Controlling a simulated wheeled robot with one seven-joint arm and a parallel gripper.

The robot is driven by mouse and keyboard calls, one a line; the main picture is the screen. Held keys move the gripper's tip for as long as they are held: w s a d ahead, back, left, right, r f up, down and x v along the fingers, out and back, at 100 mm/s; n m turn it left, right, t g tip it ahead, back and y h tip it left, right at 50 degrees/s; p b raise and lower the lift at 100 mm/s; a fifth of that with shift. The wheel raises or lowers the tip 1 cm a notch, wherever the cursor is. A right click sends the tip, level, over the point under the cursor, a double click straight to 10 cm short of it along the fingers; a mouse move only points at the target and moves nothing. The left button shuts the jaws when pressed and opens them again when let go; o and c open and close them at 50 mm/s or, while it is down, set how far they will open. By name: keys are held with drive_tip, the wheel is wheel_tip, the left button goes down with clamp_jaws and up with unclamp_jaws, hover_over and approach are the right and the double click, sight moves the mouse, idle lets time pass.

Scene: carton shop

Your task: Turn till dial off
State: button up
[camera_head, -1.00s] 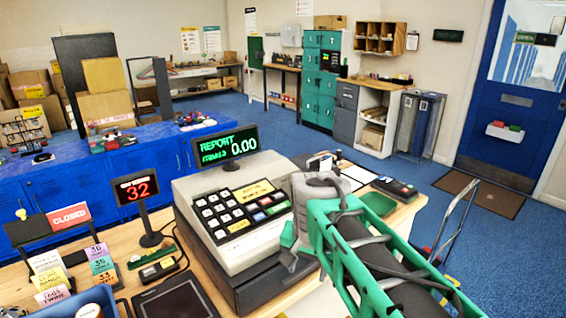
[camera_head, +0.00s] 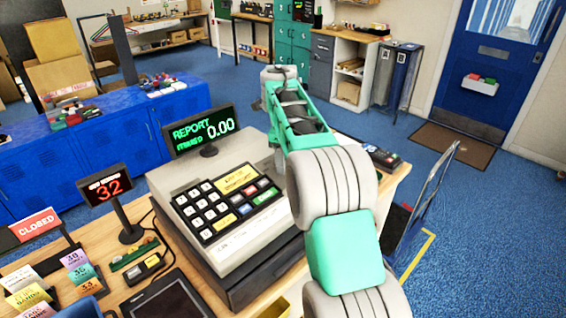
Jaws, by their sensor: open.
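The till (camera_head: 222,215) stands on the wooden counter, with a beige body, a dark base and a keypad of pale, yellow and coloured keys. Its display (camera_head: 200,132) on a post reads REPORT and 0.00 in green. I cannot make out the dial; my arm covers the till's right side. My grey and green arm rises from the bottom right and reaches across beside the till. My gripper's fingers do not show, and I cannot see them touching anything.
A red number display (camera_head: 108,189) reading 32 and a CLOSED sign (camera_head: 35,225) stand left of the till. A dark tablet (camera_head: 168,298) lies in front. Blue cabinets (camera_head: 95,135) are behind. A hand truck (camera_head: 428,205) stands right of the counter; blue floor beyond is open.

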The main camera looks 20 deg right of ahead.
drive_tip(key=shift+a+f, duration=0.1)
drive_tip(key=shift+f, duration=0.05)
clamp_jaws()
idle(0.5)
